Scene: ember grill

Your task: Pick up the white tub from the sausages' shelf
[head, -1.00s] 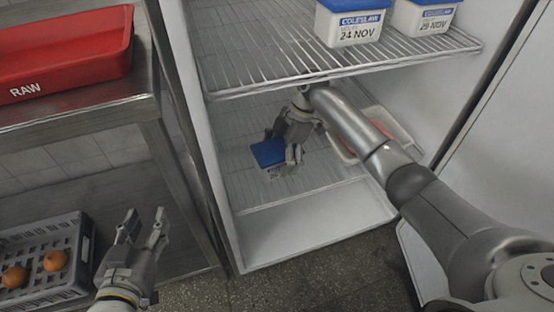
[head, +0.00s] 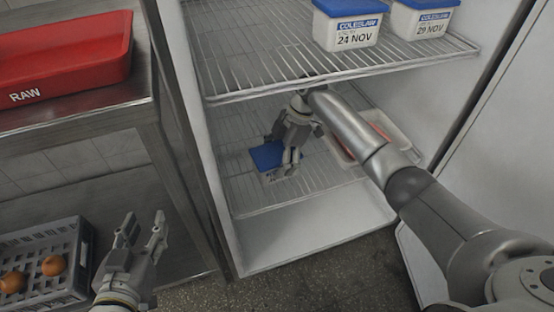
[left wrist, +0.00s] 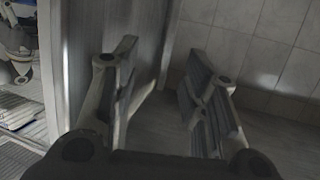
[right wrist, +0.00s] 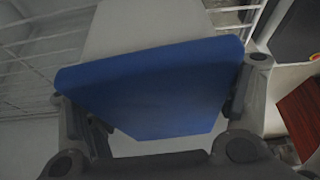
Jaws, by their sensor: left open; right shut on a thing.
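A white tub (head: 269,177) with a blue lid (head: 266,157) is at the lower wire shelf of the fridge, left of a pale tray of sausages (head: 337,150). My right gripper (head: 287,163) reaches in under the upper shelf and is shut on the tub. In the right wrist view the blue lid (right wrist: 150,90) fills the space between the two fingers. I cannot tell whether the tub touches the shelf. My right arm partly hides the sausage tray. My left gripper (head: 139,235) is open and empty, outside the fridge in front of the steel table.
Two coleslaw tubs, dated 24 NOV (head: 346,40) and 29 NOV (head: 428,30), stand on the upper wire shelf (head: 270,75) above my right arm. A red RAW tray (head: 65,50) is on the steel table at left. A grey crate (head: 75,240) with orange-brown round items is below.

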